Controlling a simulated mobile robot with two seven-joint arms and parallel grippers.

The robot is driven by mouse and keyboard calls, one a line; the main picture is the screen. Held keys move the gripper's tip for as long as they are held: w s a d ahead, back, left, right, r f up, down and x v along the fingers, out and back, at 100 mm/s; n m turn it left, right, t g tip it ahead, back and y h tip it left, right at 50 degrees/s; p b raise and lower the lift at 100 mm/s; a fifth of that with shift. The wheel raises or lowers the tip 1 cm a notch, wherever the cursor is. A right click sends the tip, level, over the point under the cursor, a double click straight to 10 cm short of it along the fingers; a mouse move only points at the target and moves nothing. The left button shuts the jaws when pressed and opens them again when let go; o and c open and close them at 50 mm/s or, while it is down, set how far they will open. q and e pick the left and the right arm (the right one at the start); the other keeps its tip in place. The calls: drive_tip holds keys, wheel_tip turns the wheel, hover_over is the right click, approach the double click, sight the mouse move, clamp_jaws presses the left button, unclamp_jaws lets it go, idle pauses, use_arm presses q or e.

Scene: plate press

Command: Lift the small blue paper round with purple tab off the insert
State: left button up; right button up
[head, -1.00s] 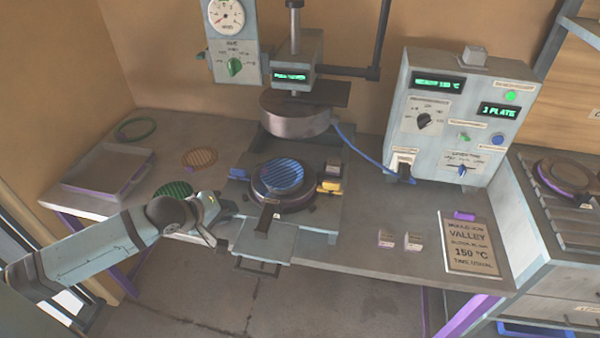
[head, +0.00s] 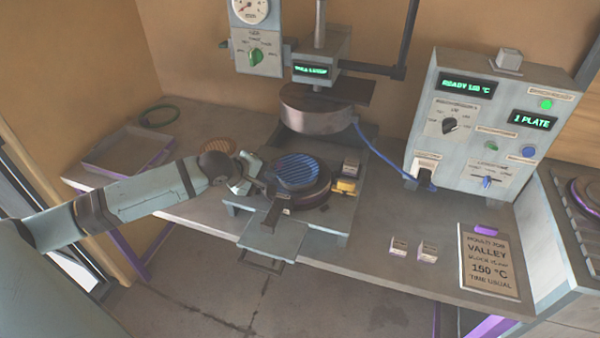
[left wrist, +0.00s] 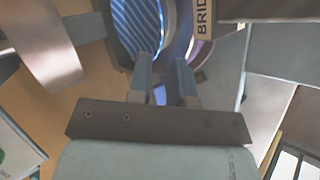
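The blue striped paper round (head: 298,171) lies flat on the dark round insert (head: 318,197) on the press's lower plate. In the left wrist view the round (left wrist: 137,25) is at the top, just beyond the fingertips. I cannot make out its purple tab for certain. My left gripper (head: 264,181) is at the left edge of the insert, close beside the round. In the left wrist view its two fingers (left wrist: 163,62) stand apart with a narrow gap and nothing clearly held. My right gripper is not in view.
The upper press head (head: 318,112) hangs above and behind the insert. A yellow clamp (head: 345,187) sits at its right, and a dark handle (head: 275,212) points forward. A tan round (head: 218,146) and a grey tray (head: 125,150) lie left. The control box (head: 480,125) stands right.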

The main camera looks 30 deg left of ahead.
sight(286, 180)
use_arm(q)
drive_tip(key=x, duration=0.5)
drive_tip(key=shift+w, duration=0.15)
drive_tip(key=shift+d, duration=0.1)
clamp_jaws()
